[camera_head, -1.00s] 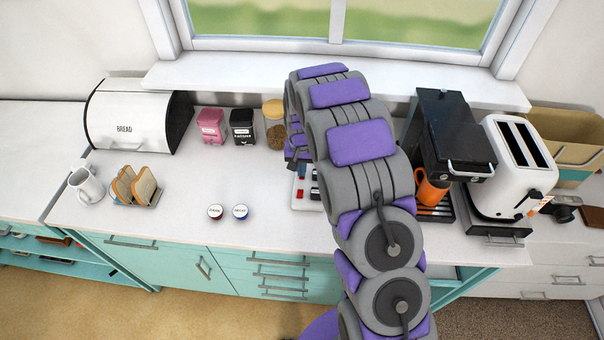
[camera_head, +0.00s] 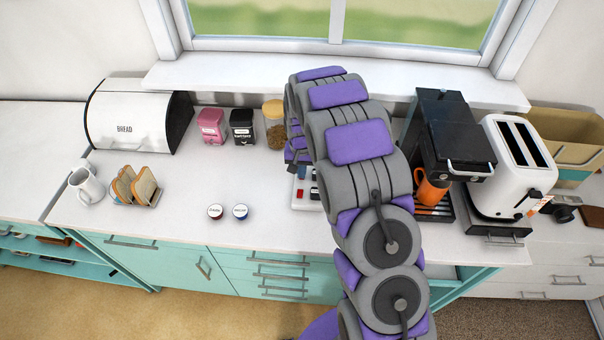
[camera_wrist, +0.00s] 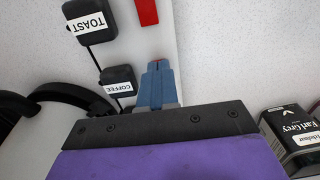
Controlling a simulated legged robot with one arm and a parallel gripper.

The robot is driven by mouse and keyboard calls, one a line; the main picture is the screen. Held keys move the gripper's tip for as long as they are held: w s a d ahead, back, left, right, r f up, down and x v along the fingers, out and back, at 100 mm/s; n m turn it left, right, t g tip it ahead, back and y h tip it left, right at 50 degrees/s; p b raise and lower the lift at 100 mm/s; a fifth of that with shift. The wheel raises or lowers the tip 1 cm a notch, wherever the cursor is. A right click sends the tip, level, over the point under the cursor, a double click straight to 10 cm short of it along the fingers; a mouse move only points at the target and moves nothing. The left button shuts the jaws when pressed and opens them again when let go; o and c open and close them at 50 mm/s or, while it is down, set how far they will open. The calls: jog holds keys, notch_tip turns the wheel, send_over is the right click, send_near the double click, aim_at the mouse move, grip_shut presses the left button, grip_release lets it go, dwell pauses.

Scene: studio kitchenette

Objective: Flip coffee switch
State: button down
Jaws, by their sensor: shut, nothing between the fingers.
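In the wrist view, a white power strip (camera_wrist: 178,50) carries a black plug labelled COFFEE (camera_wrist: 117,82) and a black plug labelled TOAST (camera_wrist: 88,22). A red switch (camera_wrist: 147,12) sits beside the TOAST plug. My gripper (camera_wrist: 157,65) has its blue-grey fingers together over the strip, to the right of the COFFEE plug. In the head view, part of the power strip (camera_head: 306,203) shows left of my arm, which hides the rest.
A coffee machine (camera_head: 457,140) with an orange mug (camera_head: 432,190) and a white toaster (camera_head: 512,170) stand right of my arm. Black cables (camera_wrist: 50,92) run left of the strip. An Earl Grey box (camera_wrist: 291,135) is to the right. Two small pods (camera_head: 216,212) lie on the counter.

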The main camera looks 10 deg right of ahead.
jog(key=shift+r+p, duration=0.6)
jog(key=shift+r, duration=1.4)
jog(key=shift+r+p, duration=0.4)
jog(key=shift+r, duration=1.05)
jog(key=shift+s+r, duration=0.1)
